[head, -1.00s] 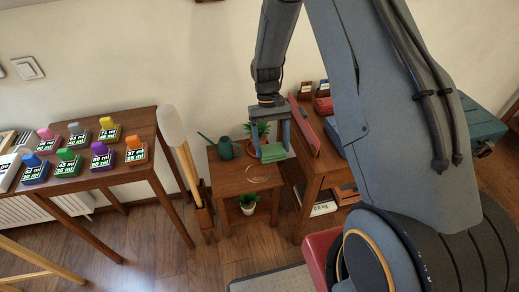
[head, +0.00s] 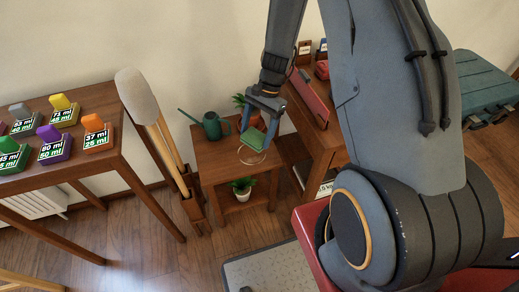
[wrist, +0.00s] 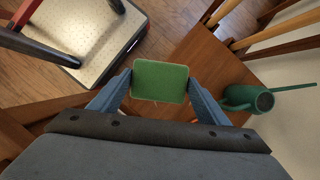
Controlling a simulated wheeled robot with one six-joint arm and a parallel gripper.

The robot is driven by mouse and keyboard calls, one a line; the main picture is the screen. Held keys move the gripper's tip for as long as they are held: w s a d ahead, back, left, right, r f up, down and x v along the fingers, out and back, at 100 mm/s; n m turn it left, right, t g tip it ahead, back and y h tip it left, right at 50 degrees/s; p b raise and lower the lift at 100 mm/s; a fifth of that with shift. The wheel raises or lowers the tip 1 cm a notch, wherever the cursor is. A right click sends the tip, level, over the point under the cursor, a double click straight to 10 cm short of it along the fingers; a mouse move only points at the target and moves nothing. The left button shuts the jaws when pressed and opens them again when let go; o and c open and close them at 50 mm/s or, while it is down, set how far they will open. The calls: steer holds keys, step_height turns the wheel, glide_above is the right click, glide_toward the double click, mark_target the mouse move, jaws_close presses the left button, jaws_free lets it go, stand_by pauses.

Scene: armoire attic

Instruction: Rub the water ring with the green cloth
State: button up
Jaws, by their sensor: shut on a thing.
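The green cloth (head: 255,139) is a small folded pad between the fingers of my gripper (head: 259,124), which is shut on it. The wrist view also shows the green cloth (wrist: 160,81) between both blue fingertips of my gripper (wrist: 160,88). The water ring (head: 251,162) is a pale, thin loop on top of the small wooden side table (head: 215,166). In the head view the cloth overlaps the ring's far part; I cannot tell if it touches the tabletop. The ring does not show in the wrist view.
A green watering can (head: 212,125) stands at the table's back left, a potted plant behind my gripper. Another plant (head: 242,186) sits on the lower shelf. Long padded sticks (head: 150,110) stand left. A wooden unit (head: 325,140) is close on the right.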

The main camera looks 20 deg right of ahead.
steer(key=f+m+b, duration=0.2)
steer(key=f+b, duration=0.2)
steer(key=w+d+f+m+t+b, duration=0.1)
steer(key=f+m+b, duration=0.1)
steer(key=f, duration=0.3)
steer(key=d+f+m+t+b, duration=0.1)
steer(key=f+m+b, duration=0.1)
steer(key=f+b, duration=0.2)
steer(key=shift+w+f+y+b, duration=0.2)
steer(key=shift+f+y+b, duration=0.2)
steer(key=shift+b, duration=0.4)
steer(key=shift+f+b, duration=0.7)
steer(key=shift+f, duration=0.25)
